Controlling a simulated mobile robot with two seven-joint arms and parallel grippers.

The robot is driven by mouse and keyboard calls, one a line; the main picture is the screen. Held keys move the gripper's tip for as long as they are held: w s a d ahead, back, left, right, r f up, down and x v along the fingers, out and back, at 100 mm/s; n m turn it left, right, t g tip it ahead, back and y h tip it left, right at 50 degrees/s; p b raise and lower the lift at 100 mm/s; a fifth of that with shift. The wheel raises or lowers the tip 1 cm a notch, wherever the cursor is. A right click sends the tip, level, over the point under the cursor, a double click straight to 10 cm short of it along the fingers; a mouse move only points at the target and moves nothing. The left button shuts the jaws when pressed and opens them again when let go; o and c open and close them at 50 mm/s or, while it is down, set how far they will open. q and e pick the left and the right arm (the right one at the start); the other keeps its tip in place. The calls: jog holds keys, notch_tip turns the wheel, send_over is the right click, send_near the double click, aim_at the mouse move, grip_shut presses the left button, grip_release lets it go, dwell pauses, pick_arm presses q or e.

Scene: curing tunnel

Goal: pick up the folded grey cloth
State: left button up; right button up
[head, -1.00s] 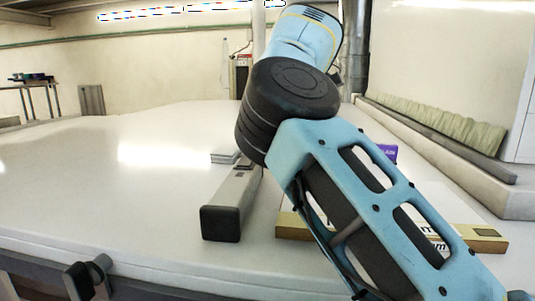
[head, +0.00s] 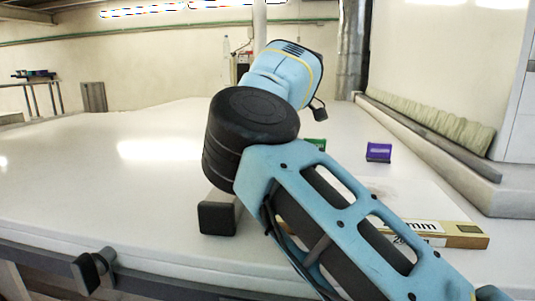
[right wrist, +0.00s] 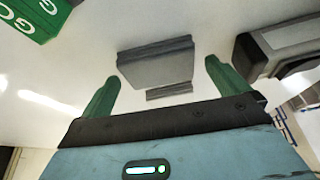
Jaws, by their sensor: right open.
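The folded grey cloth (right wrist: 157,68) lies flat on the pale table in the right wrist view, with a thin strip of it nearer the gripper. My right gripper (right wrist: 162,72) is open and empty. Its two green fingers point towards the cloth, one at each side of it in the picture, and I see no contact. In the head view my right arm hides the cloth and most of the gripper. My left gripper is not in view.
A grey beam with a dark end (head: 218,218) lies close to the cloth, also in the right wrist view (right wrist: 290,42). A green box (right wrist: 35,15) lies on the other side. A purple box (head: 378,152) and a long labelled box (head: 460,236) are to the right. The table's left is clear.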

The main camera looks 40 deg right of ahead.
jog(key=shift+w+f, duration=0.1)
jog(key=shift+f, duration=0.3)
jog(key=shift+c, duration=0.3)
jog(key=c, duration=0.9)
jog(key=shift+r, duration=5.05)
jog(key=o, duration=0.4)
jog(key=c, duration=0.3)
